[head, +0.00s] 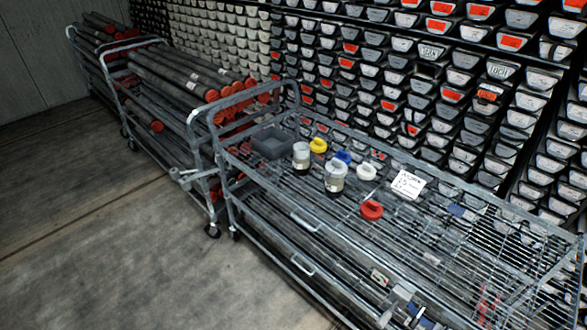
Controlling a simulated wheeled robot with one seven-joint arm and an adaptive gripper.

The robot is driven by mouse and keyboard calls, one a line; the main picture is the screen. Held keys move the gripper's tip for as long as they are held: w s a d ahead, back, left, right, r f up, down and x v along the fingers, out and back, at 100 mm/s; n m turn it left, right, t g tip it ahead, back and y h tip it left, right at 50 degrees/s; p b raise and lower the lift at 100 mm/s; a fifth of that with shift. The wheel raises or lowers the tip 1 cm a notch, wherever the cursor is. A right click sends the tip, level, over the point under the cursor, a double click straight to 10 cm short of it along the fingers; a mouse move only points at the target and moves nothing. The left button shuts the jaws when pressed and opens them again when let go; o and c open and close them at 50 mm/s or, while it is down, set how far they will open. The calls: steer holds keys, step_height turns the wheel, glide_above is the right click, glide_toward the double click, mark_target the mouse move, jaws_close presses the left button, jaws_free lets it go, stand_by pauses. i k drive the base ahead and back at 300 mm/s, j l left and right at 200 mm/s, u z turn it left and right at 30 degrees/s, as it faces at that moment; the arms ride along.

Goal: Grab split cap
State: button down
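Several coloured caps lie on the wire top shelf of the cart (470,240): a yellow cap (318,145), a blue cap (343,158), a white cap (366,172) and a red cap (371,210). The red cap is nearest the cart's front edge. The caps are too small for me to tell which one is split. My gripper is not in view.
Two jars, a smaller one (301,156) and a larger one (334,178), stand beside the caps. A grey tray (272,142) and a paper note (408,184) are also on the shelf. Carts with tubes (175,80) stand left; the front-left floor (110,240) is clear.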

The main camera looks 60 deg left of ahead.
mark_target(336, 168)
steer(key=u, duration=2)
steer(key=i+j+z, duration=0.2)
steer(key=i+j, duration=1.3)
steer(key=i, duration=0.15)
